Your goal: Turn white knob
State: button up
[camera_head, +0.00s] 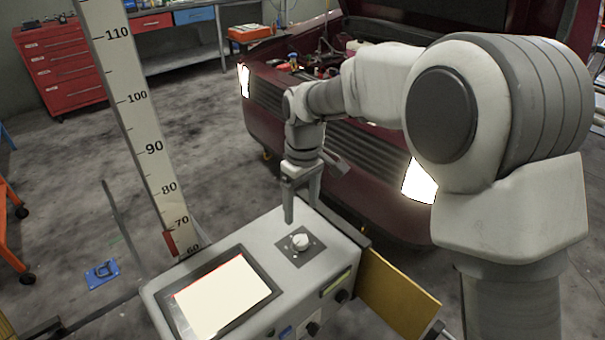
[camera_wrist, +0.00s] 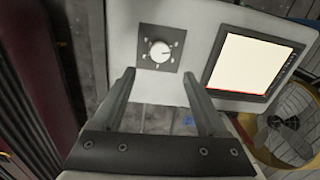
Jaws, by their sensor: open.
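The white knob (camera_head: 300,242) sits on a dark square plate on top of a light grey console (camera_head: 262,234), to the right of its lit screen. In the wrist view the knob (camera_wrist: 160,51) is above and between my finger tips, with small marks around it on the plate. My gripper (camera_head: 301,212) points down over the far edge of the console, behind the knob in the head view. In the wrist view my gripper (camera_wrist: 158,82) has its two fingers apart with nothing between them. The fingers appear clear of the knob.
The screen (camera_head: 222,294) fills the console's left part. A tall measuring scale (camera_head: 146,130) rises behind it. A maroon car (camera_head: 345,150) with its hood up stands close behind my arm. A yellow panel (camera_head: 397,293) is at the console's right. A red tool chest (camera_head: 62,65) is far left.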

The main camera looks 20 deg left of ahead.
notch_tip(320, 180, up, 8)
jog(key=p, duration=0.1)
jog(key=shift+w+f, duration=0.15)
jog(key=shift+d, duration=0.15)
jog(key=s+d+r+m+t+p, duration=0.25)
jog(key=d+r, duration=0.35)
jog(key=d, duration=0.4)
jog(key=s+d+r+m+t+p, duration=0.15)
jog(key=d+r+m, duration=0.25)
jog(key=d+r, duration=0.45)
jog(key=s+d+f+m+t+p, duration=0.1)
jog(key=s+d+m, duration=0.5)
jog(key=s+d, duration=0.6)
jog(key=d+t+p, duration=0.1)
jog(key=d, duration=0.2)
jog(key=shift+s+f, duration=0.2)
jog(key=shift+s, duration=0.15)
